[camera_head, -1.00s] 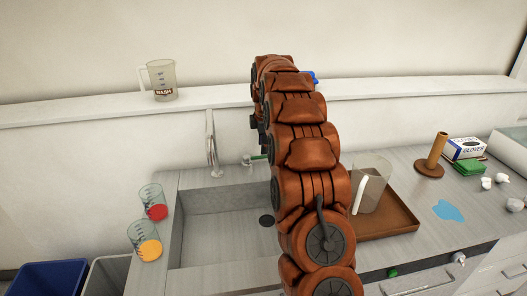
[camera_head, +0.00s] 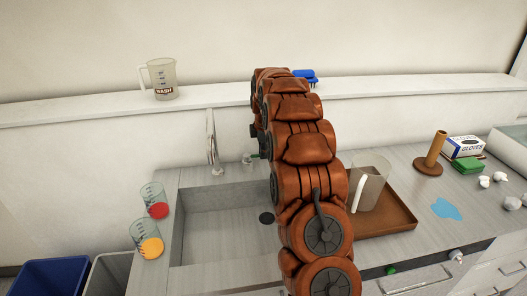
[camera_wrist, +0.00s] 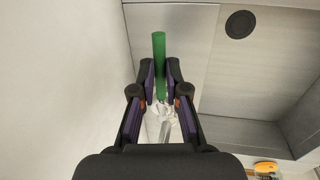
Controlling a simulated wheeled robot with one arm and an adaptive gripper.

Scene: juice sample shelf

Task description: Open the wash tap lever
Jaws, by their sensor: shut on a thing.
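The wash tap lever is a green bar (camera_wrist: 159,55) between the fingers of my gripper (camera_wrist: 160,80) in the wrist view. My gripper is shut on it, and its far end sticks out past the fingertips. The shiny metal tap body (camera_wrist: 162,122) shows below it, partly covered by the gripper. In the head view, my arm hides the gripper and most of the lever. The tap spout (camera_head: 211,145) stands at the back of the sink (camera_head: 215,225), left of my arm. I cannot see any water running.
A WASH jug (camera_head: 163,80) stands on the back ledge. Two beakers, one with red liquid (camera_head: 157,209) and one with orange (camera_head: 150,246), stand left of the sink. A jug (camera_head: 372,185) sits on a brown tray (camera_head: 398,222) at the right.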

